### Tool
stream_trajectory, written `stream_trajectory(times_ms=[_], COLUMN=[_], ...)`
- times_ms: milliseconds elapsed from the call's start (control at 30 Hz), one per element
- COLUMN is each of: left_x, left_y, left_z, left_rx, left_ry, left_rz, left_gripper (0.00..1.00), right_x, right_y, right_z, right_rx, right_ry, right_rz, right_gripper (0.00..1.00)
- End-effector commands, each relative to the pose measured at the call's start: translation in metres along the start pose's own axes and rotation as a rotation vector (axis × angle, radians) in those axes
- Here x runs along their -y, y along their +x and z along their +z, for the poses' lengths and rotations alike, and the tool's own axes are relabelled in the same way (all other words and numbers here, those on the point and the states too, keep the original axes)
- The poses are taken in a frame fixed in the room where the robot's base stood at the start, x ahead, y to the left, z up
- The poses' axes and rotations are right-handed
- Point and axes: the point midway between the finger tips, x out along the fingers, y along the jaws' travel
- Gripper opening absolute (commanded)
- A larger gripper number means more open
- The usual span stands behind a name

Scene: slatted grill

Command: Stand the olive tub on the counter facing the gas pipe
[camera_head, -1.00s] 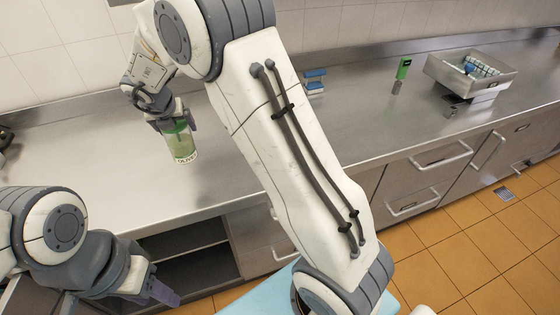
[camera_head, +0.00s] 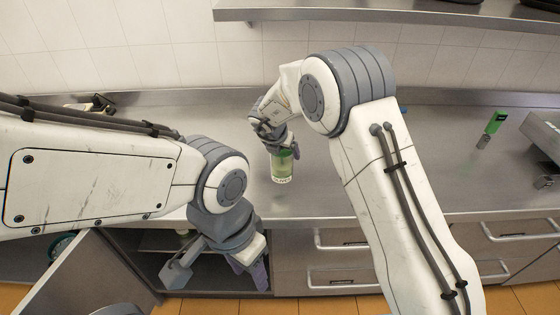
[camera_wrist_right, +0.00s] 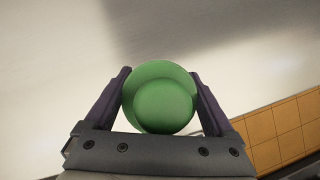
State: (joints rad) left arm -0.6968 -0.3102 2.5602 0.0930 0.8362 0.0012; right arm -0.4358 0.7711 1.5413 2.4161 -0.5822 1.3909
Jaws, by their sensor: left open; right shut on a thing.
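The olive tub (camera_head: 282,168), a clear container with green contents and a white lettered label low on its side, is upright over the steel counter (camera_head: 330,190). My right gripper (camera_head: 280,146) is shut around its upper part. In the right wrist view its round green top (camera_wrist_right: 160,97) sits between both fingers of that gripper (camera_wrist_right: 160,92). I cannot tell whether its base touches the counter. My left gripper (camera_head: 215,272) is open and empty, low in front of the cabinets. I cannot make out a gas pipe for certain.
A small dark and brassy item (camera_head: 100,103) is at the back left, partly behind my left arm. A green item (camera_head: 495,122) and a metal tray (camera_head: 545,132) stand at the right. A cabinet door (camera_head: 75,275) hangs open below. A shelf (camera_head: 390,13) runs above.

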Motion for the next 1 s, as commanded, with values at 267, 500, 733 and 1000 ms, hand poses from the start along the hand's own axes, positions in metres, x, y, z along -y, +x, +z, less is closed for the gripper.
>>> stream_trajectory(times_ms=[267,500,733,1000], left_x=[-0.001,-0.001,-0.001,-0.001], left_y=[-0.008,-0.013,-0.013,-0.010], left_z=[-0.001,-0.001,-0.001,-0.001], left_rx=[0.000,0.000,0.000,0.000], left_ry=[0.000,-0.001,-0.001,0.000], left_rz=[0.000,0.000,0.000,0.000], left_gripper=[0.50,0.50,0.50,0.50], right_x=[-0.013,-0.013,-0.013,-0.012], right_y=[0.013,0.039,0.040,0.044], right_z=[-0.011,-0.025,-0.025,-0.028], right_rx=[0.001,0.001,0.002,0.000], right_ry=[0.000,0.002,0.003,0.003], right_rz=[-0.002,-0.001,0.000,-0.002], right_gripper=[0.00,0.00,0.00,1.00])
